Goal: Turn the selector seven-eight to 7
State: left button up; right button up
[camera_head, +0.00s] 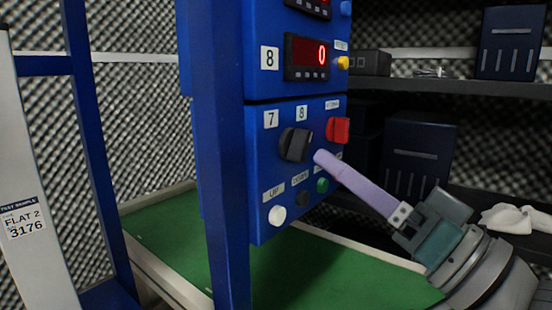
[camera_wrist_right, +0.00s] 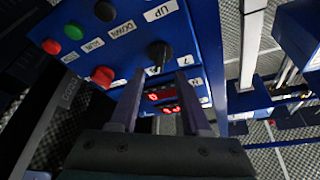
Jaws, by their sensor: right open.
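The seven-eight selector (camera_head: 294,144) is a black knob on the blue control panel (camera_head: 262,200), below white labels 7 (camera_head: 270,119) and 8 (camera_head: 301,113). I cannot tell for sure which label it points to. In the right wrist view the selector (camera_wrist_right: 158,53) appears inverted, just beyond the fingertips. My right gripper (camera_head: 320,157) reaches in from the lower right, its pale lavender finger near the knob's right side. In the wrist view the two fingers of the gripper (camera_wrist_right: 158,76) are spread apart with nothing between them. My left gripper is not in view.
A red switch (camera_head: 338,130) sits right of the selector; a green button (camera_head: 322,185) and a white button (camera_head: 277,216) lie below. Above is a red display (camera_head: 306,58) reading 0 and a yellow button (camera_head: 342,63). A blue post (camera_head: 218,150) stands left of the panel.

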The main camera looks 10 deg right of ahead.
aim_at(308, 147)
jog(key=x, duration=0.5)
jog(key=shift+w+a+b, duration=0.1)
jog(key=shift+w+b, duration=0.05)
jog(key=shift+b, duration=0.25)
grip_shut()
